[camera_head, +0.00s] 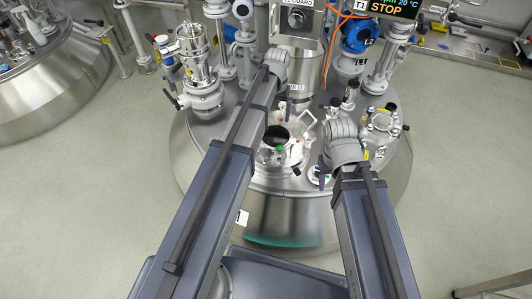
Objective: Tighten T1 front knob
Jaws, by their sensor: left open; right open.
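The steel vessel (290,215) stands in front of me, with a T1 label (360,5) above it and fittings crowded on its lid. Small dark knobs show around the dark round opening (272,155) and the right-hand flanged port (382,123); I cannot tell which is the front knob. A small black knob (296,171) sits at the front of the lid. My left gripper (289,108) is over the lid's middle, mostly hidden by its arm. My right gripper (321,181) is low over the front right of the lid, partly hidden. Both are open; neither visibly holds anything.
A steel fitting with a gauge (197,70) stands at left, and a blue valve body (359,36) at back right. An orange cable (329,60) hangs at the back. A display reading STOP (390,8) is at top right.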

